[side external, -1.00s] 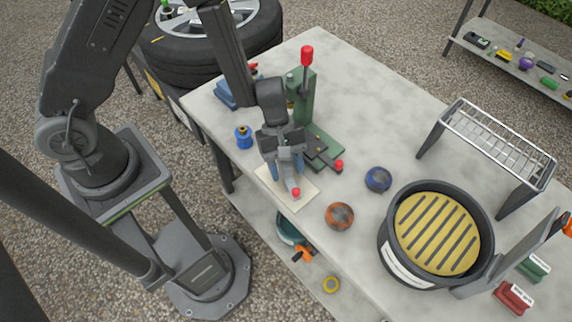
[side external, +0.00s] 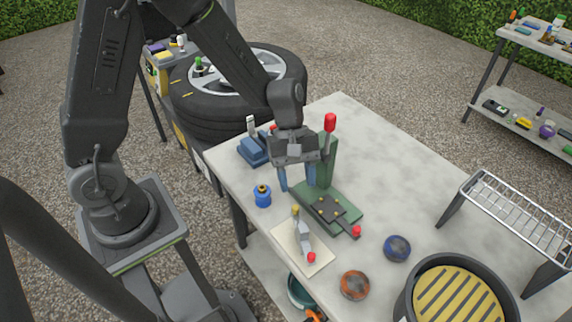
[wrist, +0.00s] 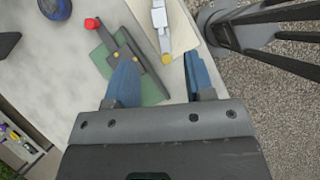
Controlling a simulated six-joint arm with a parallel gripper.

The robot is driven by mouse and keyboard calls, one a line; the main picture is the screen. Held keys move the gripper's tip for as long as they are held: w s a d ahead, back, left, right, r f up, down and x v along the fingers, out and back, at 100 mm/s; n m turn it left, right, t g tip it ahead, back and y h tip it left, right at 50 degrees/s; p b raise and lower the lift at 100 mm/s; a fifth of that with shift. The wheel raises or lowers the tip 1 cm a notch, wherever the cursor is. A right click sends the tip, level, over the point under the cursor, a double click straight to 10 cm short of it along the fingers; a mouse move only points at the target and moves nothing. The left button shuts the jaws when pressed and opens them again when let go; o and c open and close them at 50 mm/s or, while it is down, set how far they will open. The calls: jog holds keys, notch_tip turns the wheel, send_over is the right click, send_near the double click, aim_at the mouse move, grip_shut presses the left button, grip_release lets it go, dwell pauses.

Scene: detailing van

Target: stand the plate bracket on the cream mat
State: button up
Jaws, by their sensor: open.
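A light grey piece with a yellow knob at one end and a red ball at the other, which I take for the plate bracket (side external: 303,236), is on the cream mat (side external: 318,262).
A green fixture (side external: 327,160) with a red-topped lever and a dark red-knobbed plate (side external: 328,210) stands beside the mat. Nearby are a blue bottle (side external: 262,197), blue and orange round items (side external: 397,248) (side external: 354,285), a black bucket (side external: 408,300) and a wire rack (side external: 520,215).

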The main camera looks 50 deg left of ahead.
jog(key=s+a+r+m+t+y, duration=0.2)
jog(key=s+a+r+m+t, duration=0.2)
jog(key=r, duration=0.5)
jog(key=s+a+r+m+t+y, duration=0.3)
jog(key=s+a+r+m, duration=0.1)
jog(key=s+r+m, duration=0.4)
jog(key=shift+r+m+t+y, duration=0.35)
jog(key=shift+r+m, duration=0.35)
jog(key=shift+r, duration=0.3)
